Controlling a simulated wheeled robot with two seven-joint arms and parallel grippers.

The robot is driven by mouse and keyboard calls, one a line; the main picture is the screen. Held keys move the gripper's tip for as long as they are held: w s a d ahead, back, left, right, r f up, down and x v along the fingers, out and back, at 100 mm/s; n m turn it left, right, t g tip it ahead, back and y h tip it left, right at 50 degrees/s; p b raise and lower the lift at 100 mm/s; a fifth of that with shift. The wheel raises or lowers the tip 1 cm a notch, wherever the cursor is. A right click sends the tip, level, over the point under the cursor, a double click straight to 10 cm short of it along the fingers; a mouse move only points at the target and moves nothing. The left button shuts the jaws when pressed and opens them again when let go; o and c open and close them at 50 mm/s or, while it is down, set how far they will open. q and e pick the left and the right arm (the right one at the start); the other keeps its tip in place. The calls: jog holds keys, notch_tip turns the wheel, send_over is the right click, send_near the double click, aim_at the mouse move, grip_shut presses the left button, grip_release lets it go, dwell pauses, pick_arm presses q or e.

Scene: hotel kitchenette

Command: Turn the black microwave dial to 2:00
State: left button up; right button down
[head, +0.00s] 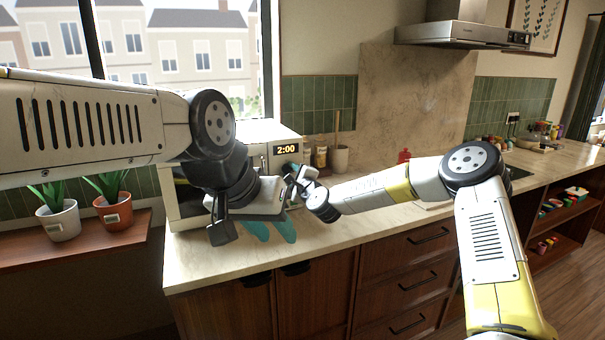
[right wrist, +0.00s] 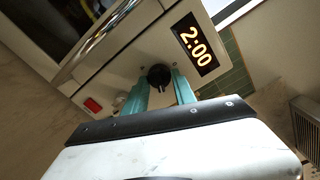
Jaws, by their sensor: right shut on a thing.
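The white microwave (head: 262,133) stands on the counter below the window, and its lit display (head: 286,149) reads 2:00. The display also reads 2:00 in the right wrist view (right wrist: 194,45). The black dial (right wrist: 158,76) is on the microwave's front panel beside the display. My right gripper (right wrist: 161,92) has its teal fingers on either side of the dial and is shut on it. In the head view my right gripper (head: 294,173) is at the panel, and the dial is hidden. My left gripper (head: 272,229) hangs empty in front of the microwave, its teal fingers apart.
A red button (right wrist: 93,104) is on the panel near the dial. Jars (head: 320,157) and a utensil crock (head: 340,158) stand right of the microwave. Two potted plants (head: 112,212) are on the sill at left. The front of the counter (head: 235,262) is clear.

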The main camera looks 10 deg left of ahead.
jog(key=shift+f+m, duration=0.1)
jog(key=shift+m, duration=0.5)
jog(key=c, duration=1)
grip_release()
jog(key=shift+c, duration=0.2)
jog(key=v, duration=0.8)
jog(key=shift+w, duration=0.1)
